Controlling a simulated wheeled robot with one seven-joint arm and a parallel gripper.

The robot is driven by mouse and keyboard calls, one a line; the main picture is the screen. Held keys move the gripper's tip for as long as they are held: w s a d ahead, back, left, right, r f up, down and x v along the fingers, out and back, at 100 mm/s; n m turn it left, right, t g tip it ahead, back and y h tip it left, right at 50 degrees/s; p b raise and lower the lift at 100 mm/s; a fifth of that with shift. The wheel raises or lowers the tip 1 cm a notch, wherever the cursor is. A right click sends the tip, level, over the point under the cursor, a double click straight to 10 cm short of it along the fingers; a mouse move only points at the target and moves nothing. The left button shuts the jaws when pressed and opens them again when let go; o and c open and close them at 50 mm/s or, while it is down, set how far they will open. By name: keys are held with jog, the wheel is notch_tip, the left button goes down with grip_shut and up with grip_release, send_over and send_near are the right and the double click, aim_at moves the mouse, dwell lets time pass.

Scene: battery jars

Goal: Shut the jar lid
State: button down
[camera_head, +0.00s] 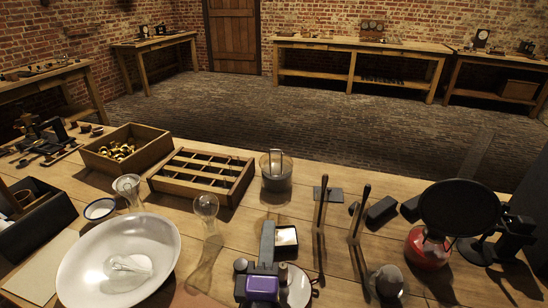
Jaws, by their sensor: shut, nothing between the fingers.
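A squat red jar (428,250) stands at the right of the bench. Its large round black lid (458,207) is raised, tilted up above the right side of the jar, with its broad face toward the camera. The lid hides part of the jar's mouth and its hinge. My dark gripper (474,248) is just right of the jar, low behind the lid, with its body extending right. Its fingers are shut and empty. I cannot tell whether they touch the lid or the jar.
Two upright dark rods (321,212) and (358,215) stand left of the jar, and a grey rounded piece (387,281) sits in front. Dark blocks (381,210) lie behind. A glass jar (276,182), a divided wooden tray (163,182) and a white dish (78,272) fill the left.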

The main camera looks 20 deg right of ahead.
aim_at(276, 150)
jog(key=p+x, duration=0.2)
jog(key=x, duration=2)
jog(key=shift+w, duration=0.25)
jog(key=shift+d+r, duration=0.1)
jog(key=shift+d, duration=0.1)
